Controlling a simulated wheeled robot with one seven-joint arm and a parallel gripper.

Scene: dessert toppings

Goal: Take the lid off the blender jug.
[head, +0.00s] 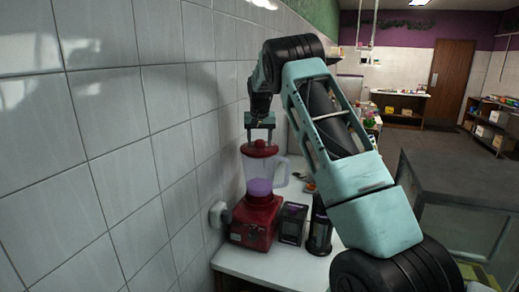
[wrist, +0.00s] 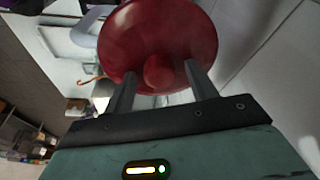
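The red blender lid (head: 259,151) sits on top of the clear blender jug (head: 252,172), which holds something purple and stands on a red base (head: 256,221). In the wrist view the round lid (wrist: 150,30) and its knob (wrist: 158,73) show from above. My gripper (head: 260,139) is over the lid, pointing down. In the wrist view my gripper (wrist: 160,72) is open, with one finger on each side of the knob and a visible gap on both sides. The jug's body is mostly hidden under the lid in the wrist view.
The blender stands on a white counter (head: 262,267) close to a white tiled wall (head: 120,190). A dark box (head: 292,223) and a dark jar (head: 320,230) stand right of the base. A grey-topped unit (head: 460,180) is farther right.

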